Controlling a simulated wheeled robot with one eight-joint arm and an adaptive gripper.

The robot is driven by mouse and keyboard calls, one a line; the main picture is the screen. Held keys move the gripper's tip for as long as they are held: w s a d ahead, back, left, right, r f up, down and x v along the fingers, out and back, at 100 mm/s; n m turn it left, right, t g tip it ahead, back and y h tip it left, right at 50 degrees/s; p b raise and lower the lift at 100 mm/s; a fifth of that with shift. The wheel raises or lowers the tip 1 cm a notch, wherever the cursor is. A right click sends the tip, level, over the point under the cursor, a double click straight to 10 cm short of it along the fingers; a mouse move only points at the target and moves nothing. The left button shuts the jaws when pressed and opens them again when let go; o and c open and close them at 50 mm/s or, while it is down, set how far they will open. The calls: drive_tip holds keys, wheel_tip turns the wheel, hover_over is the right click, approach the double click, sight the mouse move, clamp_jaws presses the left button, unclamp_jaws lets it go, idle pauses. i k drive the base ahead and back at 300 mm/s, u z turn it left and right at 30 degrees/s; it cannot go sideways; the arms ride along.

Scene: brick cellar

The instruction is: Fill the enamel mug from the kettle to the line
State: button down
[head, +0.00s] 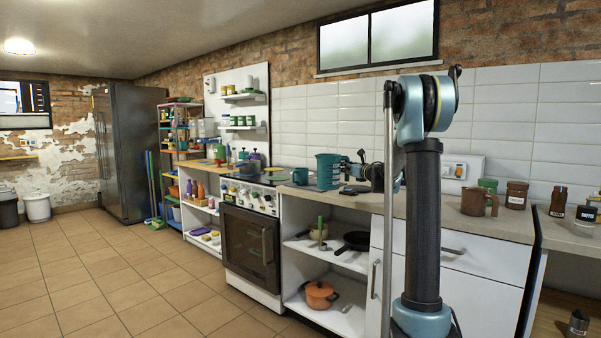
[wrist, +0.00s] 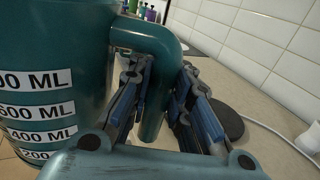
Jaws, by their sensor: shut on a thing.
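The teal jug-shaped vessel with white ML labels, which I take for the kettle (head: 328,171), is at the counter's left part in the head view. In the wrist view its labelled body (wrist: 50,60) fills the left side. My gripper (wrist: 160,85) is shut on its handle (wrist: 158,42), one finger on each side. The kettle looks upright; I cannot tell whether its bottom touches the counter. A smaller teal mug (head: 300,175), perhaps the enamel mug, stands just left of it. Its inside and any line are not visible.
A dark round disc (wrist: 227,123) with a white cord lies right of my gripper on the counter. A brown mug (head: 479,203) and several jars stand at the counter's right. The stove (head: 250,245) is left of the teal mug. Bare counter lies before the tiled wall.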

sight(302, 174)
drive_tip(key=i, duration=1.5)
drive_tip(key=u, duration=0.1)
